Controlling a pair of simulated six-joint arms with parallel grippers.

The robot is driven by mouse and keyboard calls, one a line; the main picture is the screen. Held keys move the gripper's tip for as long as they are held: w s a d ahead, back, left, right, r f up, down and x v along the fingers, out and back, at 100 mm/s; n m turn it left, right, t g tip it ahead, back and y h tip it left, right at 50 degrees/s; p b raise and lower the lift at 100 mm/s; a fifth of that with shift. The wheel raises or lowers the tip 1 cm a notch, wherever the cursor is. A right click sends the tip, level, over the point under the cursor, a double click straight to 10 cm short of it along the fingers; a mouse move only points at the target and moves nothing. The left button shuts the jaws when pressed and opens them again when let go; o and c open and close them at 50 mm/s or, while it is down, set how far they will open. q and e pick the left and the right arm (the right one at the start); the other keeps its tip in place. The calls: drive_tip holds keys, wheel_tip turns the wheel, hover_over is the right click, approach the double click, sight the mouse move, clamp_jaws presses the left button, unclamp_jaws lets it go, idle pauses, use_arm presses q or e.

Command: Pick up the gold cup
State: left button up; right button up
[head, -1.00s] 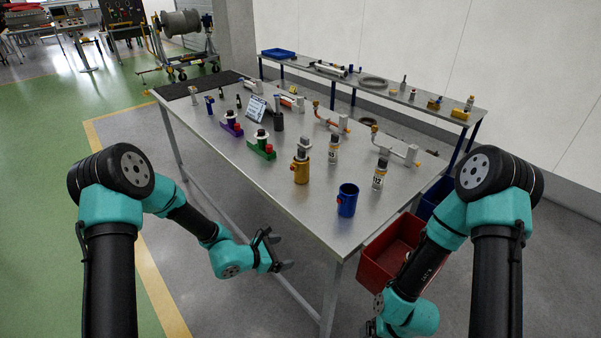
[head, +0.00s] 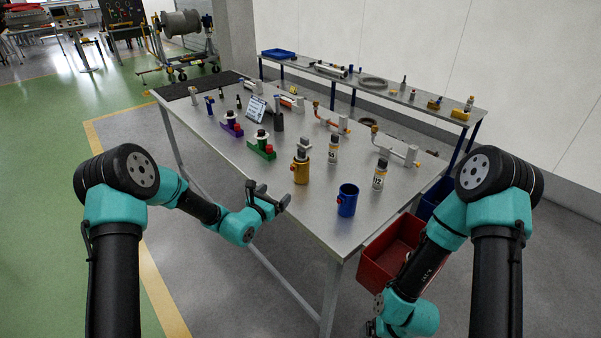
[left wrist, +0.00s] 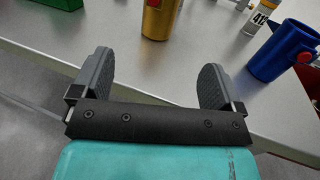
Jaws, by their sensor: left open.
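The gold cup (head: 301,172) stands upright on the metal table, with a grey-and-white part (head: 302,153) showing at its top and a red spot on its side. In the left wrist view the lower part of the gold cup (left wrist: 160,20) shows at the top edge, beyond the fingers and roughly midway between them; its top is cut off. My left gripper (head: 270,194) is open and empty at the table's near left edge, left of and nearer than the cup. It also shows in the left wrist view (left wrist: 155,80). My right gripper is not visible; only its arm shows.
A blue cup (head: 347,202) stands right of the gold cup. Two labelled bottles (head: 333,150) (head: 379,175) stand behind. A green holder (head: 261,150) sits to the left. The table (head: 310,218) is bare near its front edge. A red bin (head: 385,265) is below, right.

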sight(296, 167)
use_arm(q)
drive_tip(key=x, duration=1.1)
drive_tip(key=shift+d, duration=0.1)
drive_tip(key=shift+w, duration=0.1)
drive_tip(key=shift+x, duration=2.55)
drive_tip(key=shift+d+f, duration=0.1)
drive_tip(key=shift+f, duration=0.05)
drive_tip(key=shift+c, duration=0.4)
drive_tip(key=c, duration=1.1)
drive_tip(key=shift+r, duration=1.75)
drive_tip(key=shift+c, duration=0.2)
drive_tip(key=s+r, duration=0.1)
drive_tip(key=s, duration=1.5)
drive_tip(key=shift+r, duration=0.3)
drive_tip(key=shift+d, duration=0.1)
